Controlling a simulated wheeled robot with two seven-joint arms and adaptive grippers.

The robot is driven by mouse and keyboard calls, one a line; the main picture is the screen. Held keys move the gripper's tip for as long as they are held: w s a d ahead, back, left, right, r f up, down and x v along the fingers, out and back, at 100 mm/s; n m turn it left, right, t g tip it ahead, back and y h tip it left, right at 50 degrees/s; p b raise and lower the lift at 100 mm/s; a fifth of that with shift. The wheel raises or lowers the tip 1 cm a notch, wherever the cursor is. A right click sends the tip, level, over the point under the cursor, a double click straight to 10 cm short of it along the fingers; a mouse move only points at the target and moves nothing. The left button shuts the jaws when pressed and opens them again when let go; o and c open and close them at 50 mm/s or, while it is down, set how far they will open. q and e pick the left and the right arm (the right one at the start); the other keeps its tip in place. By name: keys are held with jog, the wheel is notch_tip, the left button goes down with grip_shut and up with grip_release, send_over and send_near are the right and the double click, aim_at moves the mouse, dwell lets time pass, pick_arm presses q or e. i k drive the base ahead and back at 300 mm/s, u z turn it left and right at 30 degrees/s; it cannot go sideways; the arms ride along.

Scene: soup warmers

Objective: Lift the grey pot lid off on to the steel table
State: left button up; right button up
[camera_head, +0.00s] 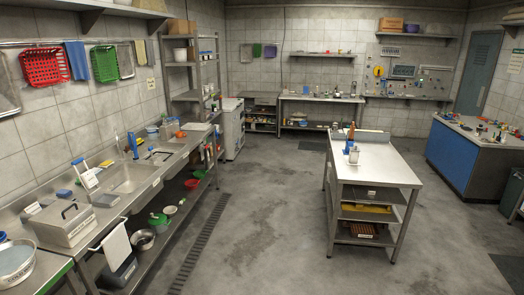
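Neither of my grippers is in view. A round pot or tub (15,262) with a pale blue-grey top stands at the lower left corner, cut off by the frame edge; I cannot tell if that top is a lid. A grey box (64,224) with a dark handle on top stands beside it on the steel counter along the left wall. A steel table (385,168) stands alone right of centre, its far end holding a few small items and the rest of its top bare.
A sink (124,178) is set in the left counter (165,169). Pots and bowls, including a green one (158,220), stand on its lower shelf. A blue cabinet (448,158) with small items on top is at the right. The floor (262,215) between counter and table is clear.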

aim_at(355, 148)
jog(key=u, duration=0.25)
jog(key=i, duration=4.3)
jog(key=z, duration=1.2)
jog(key=i, duration=1.8)
jog(key=z, duration=1)
